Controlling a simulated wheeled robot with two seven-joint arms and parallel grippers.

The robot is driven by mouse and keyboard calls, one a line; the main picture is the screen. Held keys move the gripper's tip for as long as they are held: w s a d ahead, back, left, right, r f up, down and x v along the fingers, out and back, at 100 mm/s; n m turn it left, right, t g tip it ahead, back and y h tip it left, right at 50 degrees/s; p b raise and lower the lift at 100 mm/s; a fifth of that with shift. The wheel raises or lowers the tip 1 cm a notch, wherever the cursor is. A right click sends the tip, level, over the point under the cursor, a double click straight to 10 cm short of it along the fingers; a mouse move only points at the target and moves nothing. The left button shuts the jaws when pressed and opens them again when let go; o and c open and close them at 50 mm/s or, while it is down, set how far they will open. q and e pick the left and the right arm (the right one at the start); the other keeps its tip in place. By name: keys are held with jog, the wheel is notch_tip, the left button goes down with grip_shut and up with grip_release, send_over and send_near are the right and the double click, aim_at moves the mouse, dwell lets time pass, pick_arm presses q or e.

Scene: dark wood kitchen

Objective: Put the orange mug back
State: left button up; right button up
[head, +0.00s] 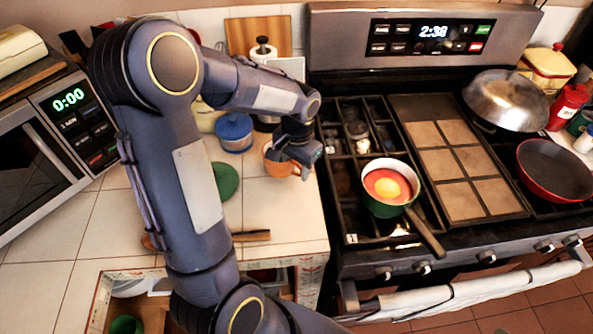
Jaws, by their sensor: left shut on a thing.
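The orange mug (272,166) is on the right part of the tiled counter, close to the stove's left edge. My left gripper (290,163) is shut on the mug at its upper right side, and the fingers hide part of its rim. I cannot tell whether the mug rests on the counter or is just above it. My right gripper is not in view.
A blue pot (234,132) and a green round lid (224,182) are near the mug. The stove (352,238) holds a green saucepan (384,207). A microwave (42,150) stands at left. An open drawer (98,300) is below the counter. Bare tiles (290,218) lie in front of the mug.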

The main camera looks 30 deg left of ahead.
pick_arm(q)
jog(key=shift+f, duration=1.15)
jog(key=shift+f, duration=0.15)
jog(key=o, duration=1.3)
jog(key=shift+c, duration=0.2)
